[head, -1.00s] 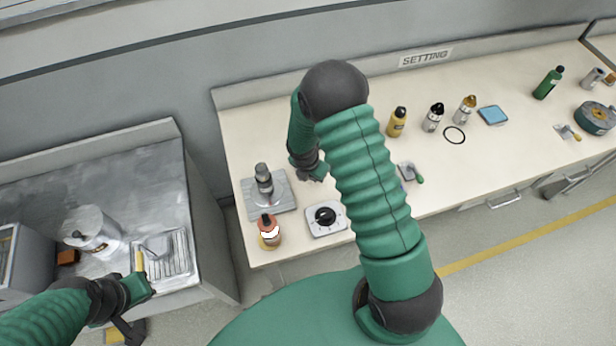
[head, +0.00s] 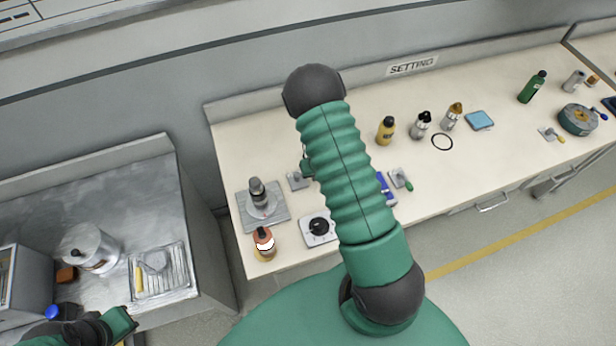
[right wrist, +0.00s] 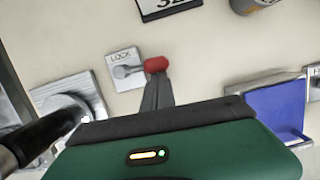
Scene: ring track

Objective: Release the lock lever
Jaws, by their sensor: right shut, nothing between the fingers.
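The lock plate (right wrist: 122,68) is a small light plate marked LOCK on the bench, upper middle in the right wrist view; it also shows in the head view (head: 297,180). Its silver lever (right wrist: 130,71) points right, to a red knob (right wrist: 157,64). My right gripper (right wrist: 157,84) is shut and empty, its dark fingers right at the knob's near side. Whether they touch it I cannot tell. In the head view my right forearm hides most of this gripper. My left gripper (head: 122,324) is at the lower left edge, its fingers mostly out of sight.
Bottles (head: 386,130) stand farther right. A grey counter (head: 120,190) is at the left.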

